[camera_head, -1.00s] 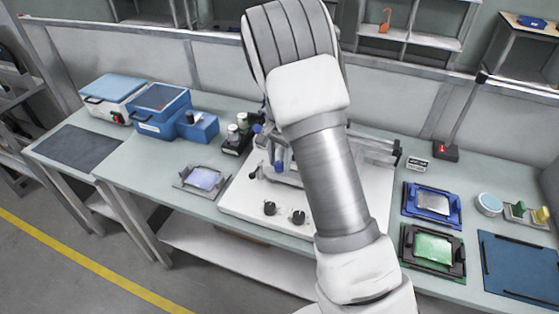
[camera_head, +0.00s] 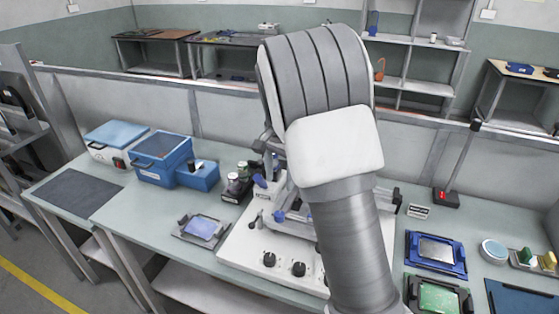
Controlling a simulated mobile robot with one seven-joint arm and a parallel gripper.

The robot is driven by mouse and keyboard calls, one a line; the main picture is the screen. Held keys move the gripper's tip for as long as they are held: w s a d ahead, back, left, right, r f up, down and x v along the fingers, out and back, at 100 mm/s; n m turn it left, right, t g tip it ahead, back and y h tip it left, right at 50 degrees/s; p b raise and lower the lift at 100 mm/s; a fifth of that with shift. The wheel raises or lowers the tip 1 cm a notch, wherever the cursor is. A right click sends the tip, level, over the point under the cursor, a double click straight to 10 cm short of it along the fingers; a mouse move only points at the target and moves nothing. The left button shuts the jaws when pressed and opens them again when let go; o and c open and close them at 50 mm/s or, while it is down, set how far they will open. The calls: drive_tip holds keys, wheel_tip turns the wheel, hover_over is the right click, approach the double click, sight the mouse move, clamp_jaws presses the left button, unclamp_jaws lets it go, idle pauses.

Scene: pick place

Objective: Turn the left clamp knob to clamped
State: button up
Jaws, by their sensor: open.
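The white fixture base (camera_head: 240,248) stands on the bench, with a metal frame and blue parts on top. On its front part are black round knobs; the left knob (camera_head: 269,259) and a knob to its right (camera_head: 298,269) show clearly. A third dark spot shows at my arm's edge. The knobs are too small to read their turn setting. My arm covers the right and middle of the fixture. My gripper is hidden behind my own arm, so its place relative to the left knob cannot be seen.
A dark holder with a lilac plate (camera_head: 201,228) lies left of the fixture. Blue boxes (camera_head: 161,158) and small jars (camera_head: 238,182) stand behind it. A post on a red-marked base (camera_head: 446,198) stands at the back right.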

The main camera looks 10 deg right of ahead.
wheel_tip(320, 180, up, 5)
drive_tip(key=shift+r, duration=0.1)
idle(0.3)
drive_tip(key=s+r+n+t+y, duration=0.1)
drive_tip(key=s+r+n, duration=0.1)
drive_tip(key=s+r, duration=0.45)
drive_tip(key=s+r+n+t, duration=0.2)
drive_tip(key=s+r+n, duration=0.1)
drive_tip(key=s, duration=0.6)
drive_tip(key=s+f+n+t, duration=0.1)
drive_tip(key=s+n, duration=0.1)
drive_tip(key=s, duration=0.4)
drive_tip(key=s+f+n+t+h, duration=0.1)
drive_tip(key=s+n, duration=0.2)
drive_tip(key=s, duration=0.4)
drive_tip(key=shift+s+t, duration=0.3)
